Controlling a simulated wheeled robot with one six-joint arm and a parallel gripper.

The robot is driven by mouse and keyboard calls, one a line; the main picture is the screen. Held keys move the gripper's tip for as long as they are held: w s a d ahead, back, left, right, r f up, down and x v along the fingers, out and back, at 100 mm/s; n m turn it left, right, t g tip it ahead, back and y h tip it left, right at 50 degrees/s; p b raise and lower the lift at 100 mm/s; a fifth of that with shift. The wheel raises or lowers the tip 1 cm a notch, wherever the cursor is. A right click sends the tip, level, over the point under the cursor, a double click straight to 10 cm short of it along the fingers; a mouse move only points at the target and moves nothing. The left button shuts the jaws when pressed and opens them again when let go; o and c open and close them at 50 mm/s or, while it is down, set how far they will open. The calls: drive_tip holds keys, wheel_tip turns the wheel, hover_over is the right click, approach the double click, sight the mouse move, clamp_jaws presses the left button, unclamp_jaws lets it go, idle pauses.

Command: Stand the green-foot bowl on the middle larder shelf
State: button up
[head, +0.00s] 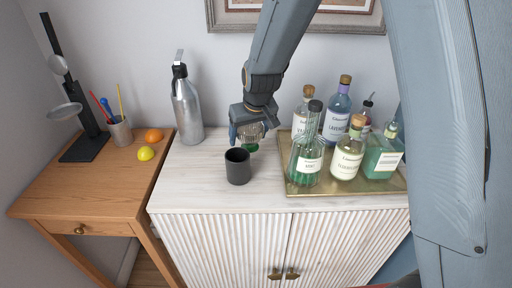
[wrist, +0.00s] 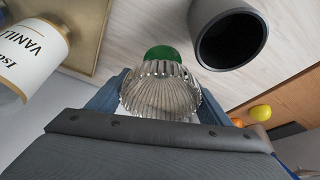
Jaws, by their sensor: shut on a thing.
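The green-foot bowl (wrist: 160,92) is clear ribbed glass with a round green foot (wrist: 163,54). In the wrist view it sits between the blue fingers of my gripper (wrist: 158,104), which is shut on it. In the head view my gripper (head: 248,130) is over the white cabinet top, behind the dark cup. The bowl there is partly hidden by the fingers, and its green foot (head: 251,147) shows low, close to the cabinet top. I cannot tell whether the foot touches the surface. No larder shelf shows in either view.
A dark grey cup (head: 238,170) stands just in front of the bowl. A brass tray (head: 300,188) with several bottles is close on the right. A metal bottle (head: 187,108) stands left. A wooden side table (head: 95,186) holds a lemon (head: 145,153) and an orange (head: 154,135).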

sight(249, 148)
drive_tip(key=shift+f+p, duration=0.35)
drive_tip(key=shift+f, duration=2.3)
drive_tip(key=shift+f, duration=0.1)
drive_tip(key=o, duration=1.2)
drive_tip(key=shift+c, duration=0.2)
